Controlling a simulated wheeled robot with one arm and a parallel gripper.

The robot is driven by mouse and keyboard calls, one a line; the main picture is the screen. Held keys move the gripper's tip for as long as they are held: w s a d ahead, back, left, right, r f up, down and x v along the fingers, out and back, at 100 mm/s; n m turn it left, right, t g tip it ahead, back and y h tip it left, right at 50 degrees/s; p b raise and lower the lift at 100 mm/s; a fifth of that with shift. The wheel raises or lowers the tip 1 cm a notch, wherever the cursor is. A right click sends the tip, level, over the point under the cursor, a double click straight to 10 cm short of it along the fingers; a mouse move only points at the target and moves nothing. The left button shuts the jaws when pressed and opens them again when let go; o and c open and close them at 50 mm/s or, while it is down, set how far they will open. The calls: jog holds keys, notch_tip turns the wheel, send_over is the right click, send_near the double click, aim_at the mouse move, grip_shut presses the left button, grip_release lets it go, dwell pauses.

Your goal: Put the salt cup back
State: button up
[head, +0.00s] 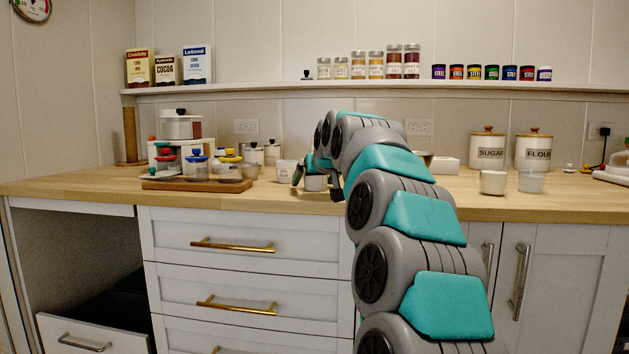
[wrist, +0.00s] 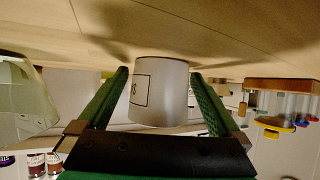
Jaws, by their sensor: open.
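A white cup (wrist: 172,92) stands between the two green fingers of my gripper (wrist: 160,73) in the wrist view, which is upside down. A dark-framed label shows on the cup's side, with only the end of its lettering visible, so I cannot read it in full. The fingers are open on either side of the cup, with a visible gap at the right finger. In the head view, my gripper (head: 317,183) is low over the wooden counter, and the cup (head: 314,184) shows small between its fingers. The cup rests on the counter.
Another white labelled container (head: 286,171) stands just left of my gripper. A wooden board (head: 198,184) holds jars with coloured lids. Sugar (head: 487,150) and flour (head: 533,151) canisters, a white cup (head: 493,182) and a clear cup (head: 531,182) stand right. A shelf (head: 270,88) holds spice jars.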

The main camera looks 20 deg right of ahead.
jog(key=shift+r, duration=0.2)
jog(key=v, duration=1.2)
jog(key=shift+f, duration=0.1)
